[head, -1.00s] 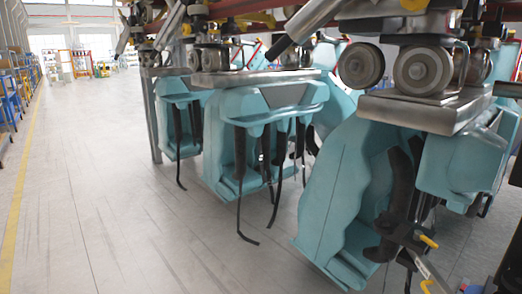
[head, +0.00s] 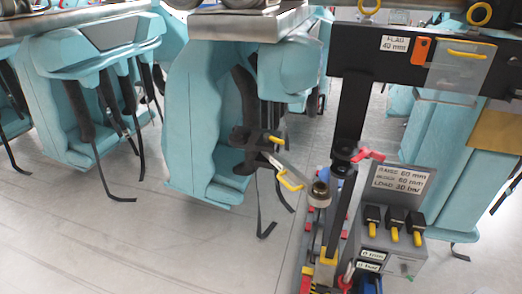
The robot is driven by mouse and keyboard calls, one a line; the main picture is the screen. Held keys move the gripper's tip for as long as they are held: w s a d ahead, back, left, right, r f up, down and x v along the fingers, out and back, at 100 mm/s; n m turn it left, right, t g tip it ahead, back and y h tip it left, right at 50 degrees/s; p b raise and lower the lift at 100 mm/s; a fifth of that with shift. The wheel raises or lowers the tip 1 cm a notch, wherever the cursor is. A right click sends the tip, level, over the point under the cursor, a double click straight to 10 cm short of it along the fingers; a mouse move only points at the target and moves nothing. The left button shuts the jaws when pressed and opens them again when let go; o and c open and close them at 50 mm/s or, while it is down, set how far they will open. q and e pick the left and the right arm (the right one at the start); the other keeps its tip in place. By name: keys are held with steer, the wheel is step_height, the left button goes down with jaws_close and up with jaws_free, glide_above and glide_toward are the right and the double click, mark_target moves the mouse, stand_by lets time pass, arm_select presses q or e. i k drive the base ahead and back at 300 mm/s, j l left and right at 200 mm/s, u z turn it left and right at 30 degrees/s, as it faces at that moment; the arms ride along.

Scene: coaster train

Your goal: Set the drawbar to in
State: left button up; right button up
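No part is plainly marked as the drawbar, and I cannot tell which one it is. A black clamp-like part (head: 253,141) sits beside a teal seat, with a metal strip ending in a yellow loop handle (head: 290,182). A grey box (head: 397,205) at lower right carries a label plate and several black switches with yellow levers (head: 394,233). Two small labels lower on the box are too small to read surely. A red lever (head: 368,154) is near the upright black post (head: 349,110). Neither of my grippers is in view.
Teal seats (head: 200,125) with black straps hang under metal platforms at left and centre. A black crossbar (head: 370,50) labelled "FLAG 40 mm" spans the upper right, with a clear plate (head: 462,66) on it. The floor (head: 120,240) at lower left is clear.

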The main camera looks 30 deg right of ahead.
mark_target(303, 183)
steer(key=z, duration=1.15)
